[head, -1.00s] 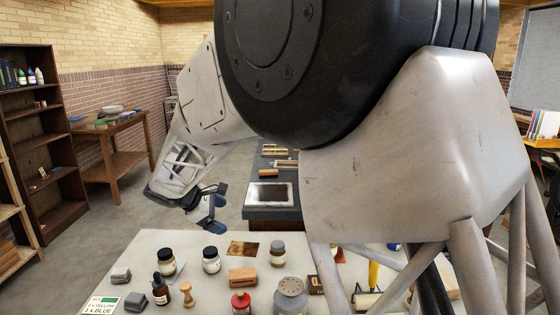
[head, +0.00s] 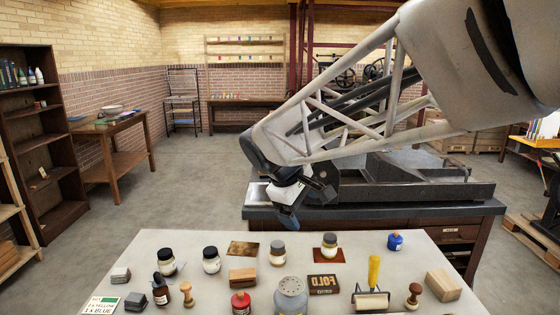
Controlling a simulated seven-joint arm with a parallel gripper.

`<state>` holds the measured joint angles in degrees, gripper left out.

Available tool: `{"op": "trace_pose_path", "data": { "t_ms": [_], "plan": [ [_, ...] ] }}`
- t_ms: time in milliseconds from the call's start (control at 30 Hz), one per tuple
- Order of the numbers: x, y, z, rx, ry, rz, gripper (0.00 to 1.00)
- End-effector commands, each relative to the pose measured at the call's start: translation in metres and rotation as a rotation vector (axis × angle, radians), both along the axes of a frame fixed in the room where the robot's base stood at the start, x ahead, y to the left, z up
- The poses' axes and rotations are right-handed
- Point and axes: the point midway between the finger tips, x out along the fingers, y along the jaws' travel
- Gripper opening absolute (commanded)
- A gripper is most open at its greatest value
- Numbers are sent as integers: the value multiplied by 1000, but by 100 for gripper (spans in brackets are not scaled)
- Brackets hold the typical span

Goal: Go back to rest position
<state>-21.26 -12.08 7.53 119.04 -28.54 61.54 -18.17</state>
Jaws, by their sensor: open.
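My gripper (head: 287,215) is in the head view, at the end of my arm, above the gap between the near white table and the dark press bench. It points down with its blue-tipped fingers and nothing shows between them. It is open and touches none of the things on the table. My arm reaches in from the upper right and covers part of the press bench (head: 400,210).
On the white table (head: 120,262) stand several jars, a wooden block (head: 442,284), a brayer with a yellow handle (head: 372,285), a FOLD block (head: 323,283), a red-lidded jar (head: 241,302) and a grey shaker can (head: 291,296). A dark bookshelf (head: 45,140) stands at left. Open floor lies left of the bench.

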Motion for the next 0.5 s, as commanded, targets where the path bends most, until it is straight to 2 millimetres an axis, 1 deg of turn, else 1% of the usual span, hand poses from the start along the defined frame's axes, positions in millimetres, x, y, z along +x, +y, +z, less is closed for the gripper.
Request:
{"op": "trace_pose_path", "data": {
  "t_ms": [33, 200, 500],
  "plan": [
    [-10, -10, 4, 24, -12, -29, 90],
    [-42, -37, 14, 106, -51, -124, 90],
    [-101, -76, 24, 248, -124, -291, 90]
  ]
}}
